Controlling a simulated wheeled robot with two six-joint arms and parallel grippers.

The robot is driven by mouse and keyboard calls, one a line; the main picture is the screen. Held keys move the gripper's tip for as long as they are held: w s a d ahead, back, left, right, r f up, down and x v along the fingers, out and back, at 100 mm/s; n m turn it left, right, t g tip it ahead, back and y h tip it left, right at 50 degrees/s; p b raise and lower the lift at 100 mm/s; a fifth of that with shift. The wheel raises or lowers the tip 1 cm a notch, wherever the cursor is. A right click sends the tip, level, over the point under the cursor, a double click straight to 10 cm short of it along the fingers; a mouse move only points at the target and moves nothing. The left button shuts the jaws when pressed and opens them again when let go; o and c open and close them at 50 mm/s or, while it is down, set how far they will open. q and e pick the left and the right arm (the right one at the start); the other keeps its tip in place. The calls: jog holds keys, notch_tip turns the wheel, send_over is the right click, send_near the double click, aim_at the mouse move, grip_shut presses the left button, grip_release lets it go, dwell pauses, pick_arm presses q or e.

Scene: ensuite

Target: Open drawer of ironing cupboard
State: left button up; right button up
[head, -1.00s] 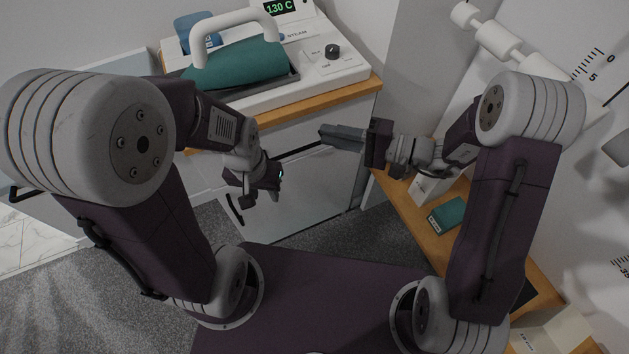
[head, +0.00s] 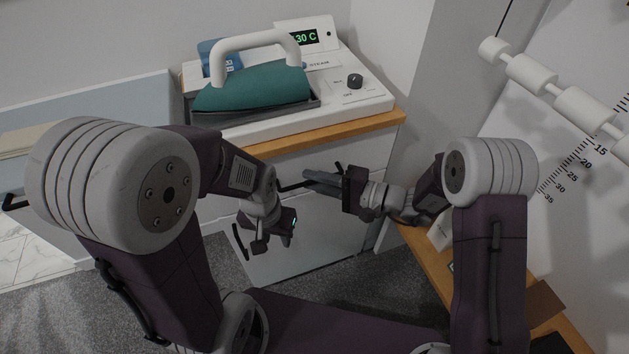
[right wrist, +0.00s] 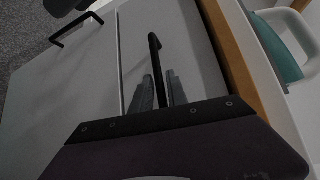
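The ironing cupboard is a pale grey unit with a wooden-edged top (head: 350,127). Its drawer front (head: 365,155) is just below the top and looks closed, with no clear gap. The black bar drawer handle (head: 292,186) also shows in the right wrist view (right wrist: 154,52). My right gripper (head: 312,180) is at this handle. In the right wrist view its two fingers (right wrist: 160,90) lie close on both sides of the bar and look shut on it. My left gripper (head: 270,246) hangs empty in front of the lower door, its fingers apart.
The lower door (head: 310,245) has its own black handle (head: 239,241). A teal iron (head: 252,92) with a white handle rests on the white steam station (head: 365,98). A wooden shelf (head: 445,270) stands at the right, near my right arm. Grey carpet is below.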

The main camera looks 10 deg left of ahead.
grip_shut()
dwell(1.4)
